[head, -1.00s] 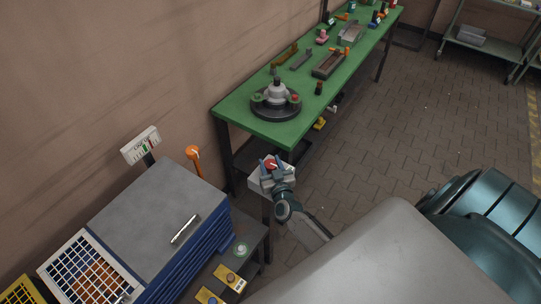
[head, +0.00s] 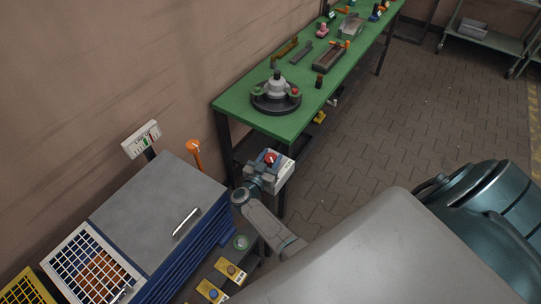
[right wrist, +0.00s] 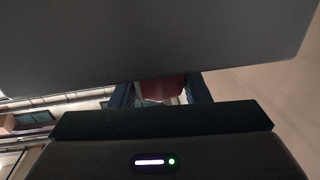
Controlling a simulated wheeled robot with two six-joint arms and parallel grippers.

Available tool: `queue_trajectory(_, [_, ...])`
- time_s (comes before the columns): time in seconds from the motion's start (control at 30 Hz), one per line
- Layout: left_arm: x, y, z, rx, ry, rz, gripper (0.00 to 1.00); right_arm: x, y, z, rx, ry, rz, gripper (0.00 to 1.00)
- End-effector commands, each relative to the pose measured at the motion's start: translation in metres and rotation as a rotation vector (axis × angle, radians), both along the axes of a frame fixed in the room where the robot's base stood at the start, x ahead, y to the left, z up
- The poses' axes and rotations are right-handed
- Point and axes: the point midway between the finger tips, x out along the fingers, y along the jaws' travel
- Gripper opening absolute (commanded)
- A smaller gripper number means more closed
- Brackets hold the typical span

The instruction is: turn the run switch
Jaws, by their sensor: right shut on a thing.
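The run switch is a red knob (head: 271,158) on a light grey box (head: 284,177) with a printed label, in front of the green bench's near end. My right gripper (head: 265,166) reaches the box from the near left side and is shut on the red knob. In the right wrist view the red knob (right wrist: 163,88) shows between the two dark fingers, partly covered by a large grey surface. The knob's exact angle is hard to read. My left gripper is not in view.
A blue cabinet with a grey top (head: 160,205) and a metal handle stands at left. A green bench (head: 245,105) with a round fixture and several parts runs along the wall. An orange-topped post (head: 194,148) rises behind the cabinet. The paved floor at right is mostly clear.

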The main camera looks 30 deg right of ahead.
Motion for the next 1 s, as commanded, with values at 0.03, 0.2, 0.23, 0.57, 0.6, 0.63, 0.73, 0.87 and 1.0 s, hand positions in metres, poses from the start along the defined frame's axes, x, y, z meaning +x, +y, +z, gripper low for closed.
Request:
queue_trajectory(0.03, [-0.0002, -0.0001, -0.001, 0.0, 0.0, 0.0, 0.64, 0.002, -0.0005, 0.0021, -0.002, -0.005, -0.015, 0.19])
queue_trajectory(0.2, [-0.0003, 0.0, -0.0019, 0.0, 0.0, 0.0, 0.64, 0.0018, -0.0002, 0.0026, -0.003, -0.005, -0.049, 0.19])
queue_trajectory(0.23, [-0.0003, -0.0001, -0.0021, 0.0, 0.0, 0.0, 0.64, 0.0018, -0.0001, 0.0027, -0.003, -0.004, -0.052, 0.19])
queue_trajectory(0.57, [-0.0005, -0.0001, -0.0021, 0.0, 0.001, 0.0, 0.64, 0.0012, -0.0002, 0.0026, -0.003, -0.004, -0.061, 0.19])
queue_trajectory(0.6, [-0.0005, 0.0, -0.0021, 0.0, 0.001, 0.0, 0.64, 0.0012, -0.0002, 0.0027, -0.003, -0.004, -0.061, 0.19])
queue_trajectory(0.63, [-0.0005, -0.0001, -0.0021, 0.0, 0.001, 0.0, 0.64, 0.0012, -0.0002, 0.0026, -0.003, -0.004, -0.061, 0.19])
queue_trajectory(0.73, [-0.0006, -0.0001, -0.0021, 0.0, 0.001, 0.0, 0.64, 0.0011, -0.0003, 0.0025, -0.002, -0.004, -0.06, 0.54])
queue_trajectory(0.87, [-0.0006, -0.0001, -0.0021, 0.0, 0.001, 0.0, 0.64, 0.0006, -0.0001, 0.0017, -0.002, -0.002, -0.06, 0.64])
queue_trajectory(1.0, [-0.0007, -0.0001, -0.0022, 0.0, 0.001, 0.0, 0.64, 0.0003, 0.0001, 0.001, -0.002, -0.001, -0.06, 0.64])
